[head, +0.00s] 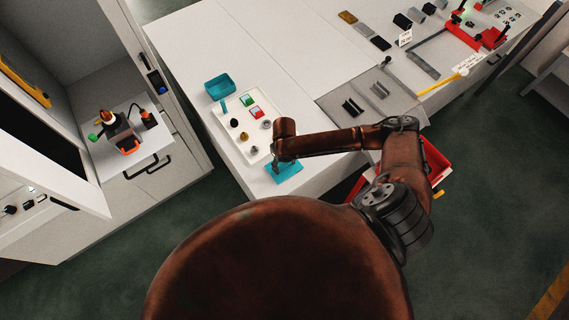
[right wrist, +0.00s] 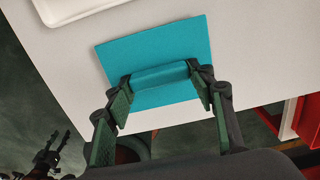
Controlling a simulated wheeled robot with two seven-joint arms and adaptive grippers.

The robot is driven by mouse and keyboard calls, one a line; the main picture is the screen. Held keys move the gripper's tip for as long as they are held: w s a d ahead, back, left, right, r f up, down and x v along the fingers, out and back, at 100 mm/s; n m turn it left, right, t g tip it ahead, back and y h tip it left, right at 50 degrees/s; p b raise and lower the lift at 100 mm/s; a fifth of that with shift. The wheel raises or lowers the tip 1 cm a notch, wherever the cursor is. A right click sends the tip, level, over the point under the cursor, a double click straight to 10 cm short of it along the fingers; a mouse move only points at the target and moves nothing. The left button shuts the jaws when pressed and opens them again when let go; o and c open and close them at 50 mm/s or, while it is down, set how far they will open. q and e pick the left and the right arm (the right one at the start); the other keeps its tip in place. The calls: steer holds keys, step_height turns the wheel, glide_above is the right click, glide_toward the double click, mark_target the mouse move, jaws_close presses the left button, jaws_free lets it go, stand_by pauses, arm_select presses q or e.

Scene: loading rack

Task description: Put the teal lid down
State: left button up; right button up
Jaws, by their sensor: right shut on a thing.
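The teal lid (head: 287,172) is a flat rectangle at the near edge of the white table, just in front of the white tray. In the right wrist view the teal lid (right wrist: 158,52) fills the upper middle, with a raised bar handle across it. My right gripper (right wrist: 160,80) is shut on that handle, one finger at each end. In the head view my right gripper (head: 283,162) is over the lid and partly hidden by my arm. I cannot tell whether the lid touches the table.
A teal open box (head: 220,86) stands behind the white tray (head: 220,121), which holds several small parts. A red bin (head: 437,166) is at the table's right front, partly behind my arm. Dark parts lie on a grey mat (head: 335,104).

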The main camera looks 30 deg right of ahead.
mark_target(284, 165)
steer(key=o, duration=1.2)
steer(key=shift+f, duration=0.1)
steer(key=shift+c, duration=0.2)
step_height(284, 165, up, 12)
steer(key=b, duration=0.1)
steer(key=shift+r, duration=0.2)
